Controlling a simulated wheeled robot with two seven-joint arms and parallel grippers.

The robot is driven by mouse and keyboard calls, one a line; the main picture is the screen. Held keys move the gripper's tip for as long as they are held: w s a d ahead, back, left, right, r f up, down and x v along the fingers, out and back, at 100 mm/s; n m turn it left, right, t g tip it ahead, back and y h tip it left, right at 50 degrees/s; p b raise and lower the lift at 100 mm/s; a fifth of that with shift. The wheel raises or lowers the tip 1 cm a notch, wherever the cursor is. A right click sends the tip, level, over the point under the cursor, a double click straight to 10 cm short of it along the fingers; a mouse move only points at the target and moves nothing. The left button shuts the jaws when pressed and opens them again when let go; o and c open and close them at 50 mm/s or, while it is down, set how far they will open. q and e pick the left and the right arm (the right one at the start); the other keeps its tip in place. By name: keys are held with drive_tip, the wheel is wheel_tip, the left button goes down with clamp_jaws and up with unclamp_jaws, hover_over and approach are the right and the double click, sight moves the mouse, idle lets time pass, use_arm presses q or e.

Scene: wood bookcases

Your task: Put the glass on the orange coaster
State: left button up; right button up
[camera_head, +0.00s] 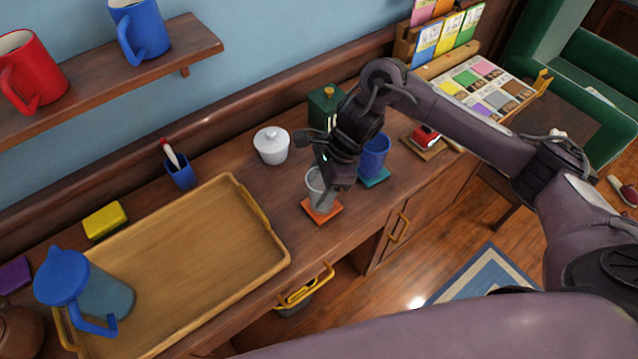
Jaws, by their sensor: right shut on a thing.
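The orange coaster (309,214) lies on the wooden counter, right of the tray. The clear glass (318,190) stands upright over the coaster, its base appearing to rest on it; the exact contact is hard to tell. My right gripper (325,172) is shut on the glass near its rim, and its fingers hide part of the glass. My left gripper does not show.
A wooden tray (262,272) with a blue-lidded pitcher (105,295) fills the left. A blue cup (373,157) stands on a teal coaster (378,181) close to my right gripper. A white lidded jar (271,146) and a green canister (322,103) stand behind.

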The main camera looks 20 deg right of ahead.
drive_tip(key=shift+r, duration=0.1)
drive_tip(key=shift+f+b, duration=0.25)
drive_tip(key=shift+b, duration=0.05)
drive_tip(key=o, duration=1.1)
drive_tip(key=shift+r, duration=0.1)
drive_tip(key=shift+d+r+p, duration=0.1)
drive_tip(key=shift+r+p, duration=0.25)
drive_tip(key=shift+r, duration=0.05)
drive_tip(key=v, duration=1.1)
drive_tip(key=shift+d+r, duration=0.15)
drive_tip(key=shift+r, duration=0.05)
drive_tip(key=shift+s, duration=0.1)
